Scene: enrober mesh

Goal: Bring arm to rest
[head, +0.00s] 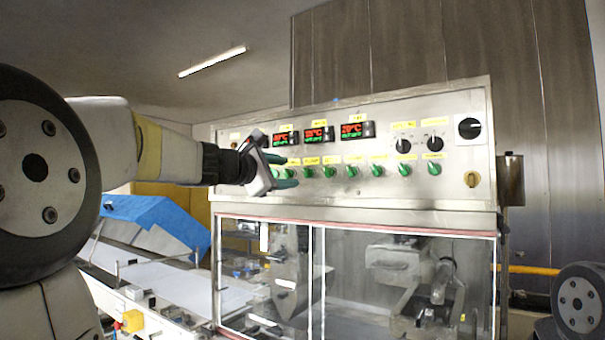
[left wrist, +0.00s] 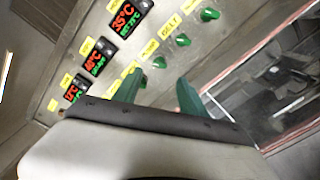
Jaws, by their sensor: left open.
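My left gripper (head: 287,172) reaches in from the left in the head view. It is in front of the left part of the steel control panel (head: 400,192), with its two green fingers apart and nothing seen between them. The fingers also show in the left wrist view (left wrist: 160,93), pointing towards the panel face. They overlap the left end of a row of green knobs (head: 351,171) in the head view, and hide some of them. I cannot tell whether a fingertip touches the panel. My right gripper does not show.
Three lit displays (head: 318,134) sit above the knobs. Below is a clear-windowed cabinet (head: 345,285) with machinery. A conveyor (head: 185,285) with a blue cover (head: 160,218) stands at left.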

